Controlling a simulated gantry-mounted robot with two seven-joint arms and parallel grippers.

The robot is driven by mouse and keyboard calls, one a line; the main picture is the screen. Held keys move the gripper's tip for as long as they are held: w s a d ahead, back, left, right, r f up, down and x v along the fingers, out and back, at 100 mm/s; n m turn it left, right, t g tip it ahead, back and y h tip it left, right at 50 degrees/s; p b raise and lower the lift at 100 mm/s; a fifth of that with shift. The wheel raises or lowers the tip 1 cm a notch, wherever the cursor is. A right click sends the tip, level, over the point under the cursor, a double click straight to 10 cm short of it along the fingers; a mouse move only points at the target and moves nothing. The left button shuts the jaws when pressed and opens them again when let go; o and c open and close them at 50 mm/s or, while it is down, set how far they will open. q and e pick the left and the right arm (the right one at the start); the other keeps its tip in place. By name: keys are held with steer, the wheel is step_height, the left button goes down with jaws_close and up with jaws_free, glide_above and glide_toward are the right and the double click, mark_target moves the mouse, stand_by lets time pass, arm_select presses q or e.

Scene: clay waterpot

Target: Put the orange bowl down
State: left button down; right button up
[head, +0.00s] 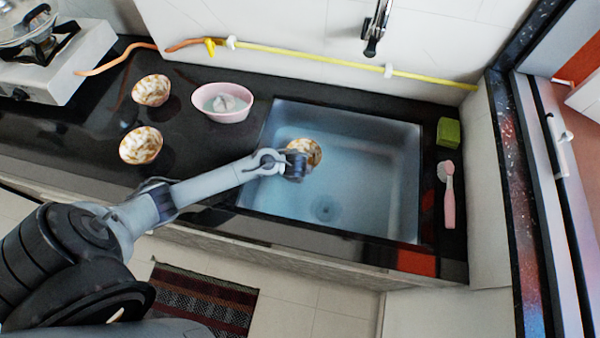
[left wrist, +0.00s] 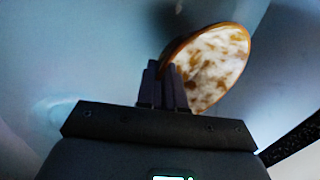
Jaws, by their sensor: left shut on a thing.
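The orange bowl (head: 306,150), with an orange-brown rim and a mottled white and brown inside, is held over the sink (head: 375,170). My left gripper (head: 296,163) is shut on its rim. In the left wrist view the bowl (left wrist: 212,62) is tilted, with its inside facing the camera, and the closed fingers (left wrist: 163,85) meet its lower left edge. I cannot tell how high it is above the sink floor. The right gripper is not in view.
Two similar mottled bowls stand on the dark counter at left, one farther back (head: 151,90) and one nearer (head: 141,145). A pink basin (head: 222,103) stands left of the sink. A green sponge (head: 448,132) and a pink brush (head: 449,200) lie right of it. A faucet (head: 376,28) hangs behind.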

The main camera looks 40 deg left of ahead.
arm_select(q)
steer(key=shift+f+b, duration=0.65)
steer(key=shift+f, duration=1)
steer(key=shift+f, duration=0.2)
steer(key=c, duration=1.3)
jaws_free()
steer(key=shift+o, duration=0.2)
steer(key=shift+r, duration=0.15)
steer(key=p+v, duration=0.6)
steer(key=v, duration=0.6)
steer(key=shift+d, duration=0.1)
